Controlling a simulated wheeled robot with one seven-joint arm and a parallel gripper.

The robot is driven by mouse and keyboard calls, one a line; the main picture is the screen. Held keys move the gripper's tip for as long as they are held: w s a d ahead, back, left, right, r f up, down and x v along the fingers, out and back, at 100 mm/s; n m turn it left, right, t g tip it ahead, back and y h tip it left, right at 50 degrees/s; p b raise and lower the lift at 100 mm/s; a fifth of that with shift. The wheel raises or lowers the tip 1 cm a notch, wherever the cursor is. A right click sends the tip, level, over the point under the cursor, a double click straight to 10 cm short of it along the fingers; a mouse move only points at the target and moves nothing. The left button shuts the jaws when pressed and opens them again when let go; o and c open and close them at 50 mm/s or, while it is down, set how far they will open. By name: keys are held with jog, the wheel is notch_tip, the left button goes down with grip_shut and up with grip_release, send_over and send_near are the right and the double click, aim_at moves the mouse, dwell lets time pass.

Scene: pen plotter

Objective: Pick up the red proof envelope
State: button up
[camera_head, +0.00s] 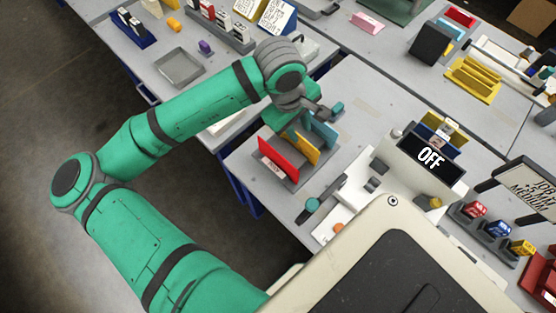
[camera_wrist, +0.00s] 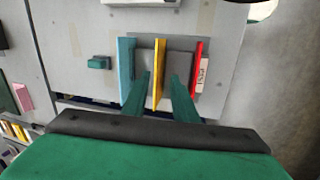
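The red proof envelope (camera_head: 278,159) stands upright at the near-left end of a grey rack, with a pale label on its face. It also shows at the right in the wrist view (camera_wrist: 197,68). A yellow envelope (camera_head: 306,147) and a light blue one (camera_head: 324,131) stand in the same rack. My gripper (camera_wrist: 161,79) is open above the rack, its fingers apart. In the wrist view the yellow envelope (camera_wrist: 159,62) appears between the fingers, and the red one lies right of the right finger, apart from it. Finger depth is hard to tell.
A small teal block (camera_wrist: 99,63) lies on the table beside the rack. A white plotter with an "OFF" screen (camera_head: 431,156) stands right of the rack. A grey tray (camera_head: 180,68) lies on the table at upper left.

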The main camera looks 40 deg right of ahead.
aim_at(278, 157)
jog(key=a+y, duration=0.1)
jog(key=a, duration=0.1)
jog(key=w+a, duration=0.1)
jog(key=a, duration=0.1)
jog(key=a+f+n+y, duration=0.1)
jog(key=shift+w+a+t+y, duration=0.3)
jog(key=shift+a, duration=0.1)
notch_tip(278, 157, down, 9)
jog(key=shift+w+f, duration=0.1)
jog(key=shift+f, duration=0.45)
jog(key=shift+s+d+f, duration=0.1)
jog(key=shift+s+d, duration=0.05)
jog(key=shift+s, duration=0.05)
grip_shut()
